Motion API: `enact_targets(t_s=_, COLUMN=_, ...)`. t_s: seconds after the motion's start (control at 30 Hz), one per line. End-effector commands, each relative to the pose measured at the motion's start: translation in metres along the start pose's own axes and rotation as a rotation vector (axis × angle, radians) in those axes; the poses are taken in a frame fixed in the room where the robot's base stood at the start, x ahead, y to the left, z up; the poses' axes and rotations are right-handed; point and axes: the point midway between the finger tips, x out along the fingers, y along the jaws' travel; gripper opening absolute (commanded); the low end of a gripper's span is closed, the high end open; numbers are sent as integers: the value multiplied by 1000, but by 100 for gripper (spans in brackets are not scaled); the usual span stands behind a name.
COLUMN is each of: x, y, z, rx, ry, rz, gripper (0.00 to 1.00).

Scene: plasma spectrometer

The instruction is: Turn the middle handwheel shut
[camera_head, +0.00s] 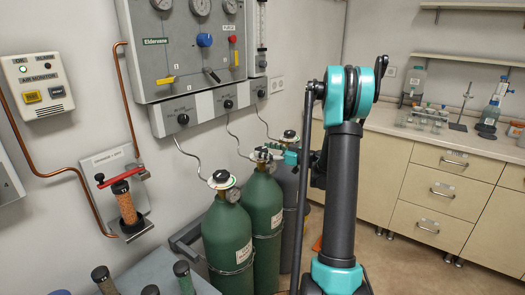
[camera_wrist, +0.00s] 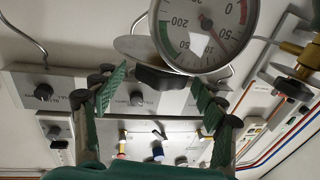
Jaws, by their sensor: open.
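Three gas cylinders stand by the wall in the head view. The middle handwheel (camera_head: 262,155) tops the middle green cylinder (camera_head: 266,205), with dark fittings around it. The left handwheel (camera_head: 221,179) is a pale disc with a dark centre. Contact cannot be told. A round gauge (camera_wrist: 203,30) covers part of the disc.
The grey right cylinder (camera_head: 289,190) stands close by. The wall gas panel (camera_head: 193,50) with knobs and thin hoses is above the cylinders.

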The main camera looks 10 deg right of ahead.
Motion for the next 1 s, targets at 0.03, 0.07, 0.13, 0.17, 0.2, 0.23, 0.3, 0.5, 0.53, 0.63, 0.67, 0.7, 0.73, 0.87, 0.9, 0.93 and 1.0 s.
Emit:
enact_targets(t_s=0.03, x=5, y=0, z=0, rx=0, ry=0, rz=-1, gripper=71)
enact_targets(t_s=0.07, x=7, y=0, z=0, rx=0, ry=0, rz=-1, gripper=71)
enact_targets(t_s=0.13, x=12, y=0, z=0, rx=0, ry=0, rz=0, gripper=71)
enact_targets(t_s=0.17, x=13, y=0, z=0, rx=0, ry=0, rz=0, gripper=71)
enact_targets(t_s=0.2, x=14, y=0, z=0, rx=0, ry=0, rz=0, gripper=71)
enact_targets(t_s=0.23, x=14, y=0, z=0, rx=0, ry=0, rz=0, gripper=71)
enact_targets(t_s=0.3, x=15, y=0, z=0, rx=0, ry=0, rz=0, gripper=71)
enact_targets(t_s=0.5, x=14, y=0, z=0, rx=0, ry=0, rz=1, gripper=67)
enact_targets(t_s=0.53, x=14, y=0, z=0, rx=0, ry=0, rz=1, gripper=64)
enact_targets(t_s=0.63, x=14, y=0, z=0, rx=0, ry=0, rz=1, gripper=51)
enact_targets(t_s=0.67, x=14, y=0, z=0, rx=0, ry=0, rz=1, gripper=47)
enact_targets(t_s=0.7, x=14, y=0, z=0, rx=0, ry=0, rz=1, gripper=42)
enact_targets(t_s=0.73, x=14, y=0, z=0, rx=0, ry=0, rz=1, gripper=39)
enact_targets(t_s=0.87, x=14, y=0, z=0, rx=0, ry=0, rz=1, gripper=23)
enact_targets(t_s=0.9, x=14, y=0, z=0, rx=0, ry=0, rz=1, gripper=21)
enact_targets(t_s=0.93, x=14, y=0, z=0, rx=0, ry=0, rz=1, gripper=21)
enact_targets(t_s=1.0, x=14, y=0, z=0, rx=0, ry=0, rz=4, gripper=20)
